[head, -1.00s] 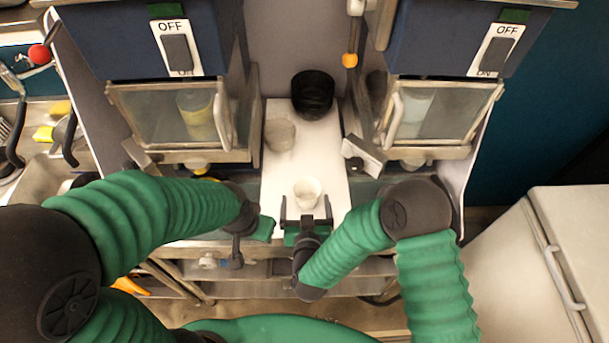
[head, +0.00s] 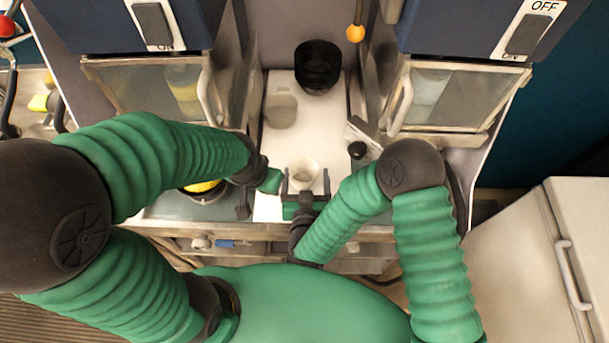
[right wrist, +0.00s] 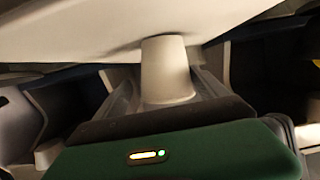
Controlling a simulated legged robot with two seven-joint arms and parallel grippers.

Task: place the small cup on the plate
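The small white cup (head: 304,172) stands on the white counter strip, between the two dark fingers of my right gripper (head: 306,182). In the right wrist view the cup (right wrist: 167,70) appears upside down, its narrow end against the white surface. The fingers (right wrist: 166,92) lie on either side of it. A gap shows beside the cup, so the gripper looks open around it. My left gripper (head: 268,181) is left of the cup and empty as far as I see; its fingers are not clear. I cannot make out a separate plate.
A translucent beaker (head: 280,111) and a black cup (head: 317,66) stand farther back on the white strip (head: 340,100). Dispensers with glass fronts (head: 150,95) (head: 446,93) flank the strip. A metal lever with a black knob (head: 357,150) juts in at right.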

